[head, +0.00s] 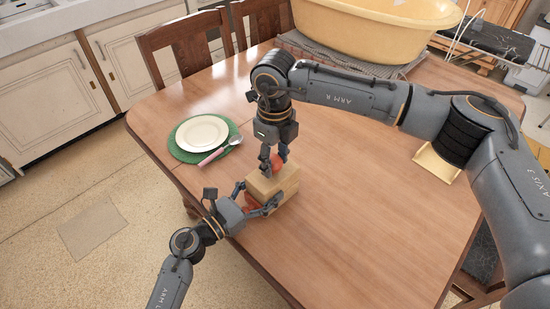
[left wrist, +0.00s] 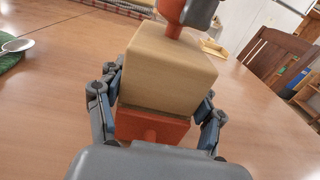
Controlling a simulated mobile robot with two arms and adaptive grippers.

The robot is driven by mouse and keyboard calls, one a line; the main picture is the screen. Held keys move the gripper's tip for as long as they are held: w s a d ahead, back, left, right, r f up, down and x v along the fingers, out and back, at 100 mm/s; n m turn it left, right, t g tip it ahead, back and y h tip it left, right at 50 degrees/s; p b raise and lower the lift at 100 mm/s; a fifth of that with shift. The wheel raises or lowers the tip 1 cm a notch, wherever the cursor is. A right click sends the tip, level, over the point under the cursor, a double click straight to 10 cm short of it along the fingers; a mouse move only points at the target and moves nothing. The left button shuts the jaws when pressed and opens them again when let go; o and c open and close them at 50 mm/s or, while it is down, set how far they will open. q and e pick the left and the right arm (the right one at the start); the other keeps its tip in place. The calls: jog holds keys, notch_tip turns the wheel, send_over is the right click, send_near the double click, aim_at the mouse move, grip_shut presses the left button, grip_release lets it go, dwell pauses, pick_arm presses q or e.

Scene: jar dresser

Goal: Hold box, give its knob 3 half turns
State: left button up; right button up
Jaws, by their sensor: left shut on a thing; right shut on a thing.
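A pale wooden box (head: 285,185) stands near the table's left edge, and it fills the middle of the left wrist view (left wrist: 167,75). A red knob (head: 279,160) is on its top, partly hidden by my right gripper. A red part (left wrist: 153,129) shows low on the side facing my left gripper. My left gripper (head: 260,200) is shut on the box, with fingers on both sides of it low down. My right gripper (head: 272,160) comes from above and is shut on the knob. The knob's turned angle cannot be told.
A white plate (head: 202,133) on a green mat (head: 178,150), with a spoon (head: 232,142), lies left of the box. A large yellow basin (head: 375,35) stands at the back. A small wooden tray (head: 432,163) is at the right. The table (head: 345,225) is clear right of the box.

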aim_at(275, 159)
dwell(0.4)
jog(key=o, duration=1.2)
jog(key=shift+c, duration=0.2)
notch_tip(275, 159, up, 12)
